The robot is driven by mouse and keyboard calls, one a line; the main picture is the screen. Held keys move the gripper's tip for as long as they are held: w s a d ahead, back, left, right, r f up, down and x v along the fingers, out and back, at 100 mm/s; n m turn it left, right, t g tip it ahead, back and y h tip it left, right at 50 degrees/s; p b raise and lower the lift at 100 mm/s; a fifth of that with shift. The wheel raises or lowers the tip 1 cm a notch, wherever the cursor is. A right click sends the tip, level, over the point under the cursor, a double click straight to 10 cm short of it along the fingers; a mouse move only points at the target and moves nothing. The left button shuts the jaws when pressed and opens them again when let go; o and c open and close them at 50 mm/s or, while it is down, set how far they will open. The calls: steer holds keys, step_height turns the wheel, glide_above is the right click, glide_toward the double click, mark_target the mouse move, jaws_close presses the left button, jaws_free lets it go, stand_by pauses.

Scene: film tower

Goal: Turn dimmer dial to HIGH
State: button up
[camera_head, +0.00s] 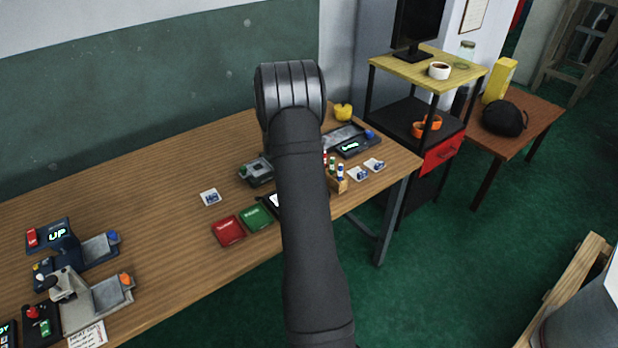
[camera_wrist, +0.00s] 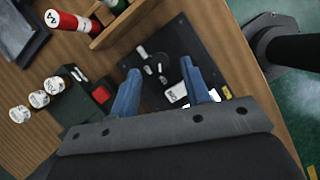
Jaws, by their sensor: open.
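In the wrist view, a dark panel (camera_wrist: 178,48) lies on the wooden table (camera_wrist: 140,20), with several small pale parts on it. One pale part (camera_wrist: 141,53) stands on the panel ahead of my fingers; I cannot tell which part is the dimmer dial, and no HIGH mark is readable. My gripper (camera_wrist: 160,78) is open, its two blue fingers spread above the panel. Nothing shows held between them. A white label (camera_wrist: 177,92) lies near the right finger. In the head view, my arm hides the gripper and most of the panel.
A wooden rack (camera_wrist: 115,25), a red and white cylinder (camera_wrist: 68,20) and a dark box with a red part (camera_wrist: 101,95) stand left of the fingers. Red (camera_head: 228,231) and green (camera_head: 256,217) trays lie left of my arm. Bare table lies at centre left.

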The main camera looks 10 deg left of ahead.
steer(key=shift+x, duration=0.95)
steer(key=shift+c, duration=0.4)
steer(key=shift+r, duration=0.1)
jaws_close()
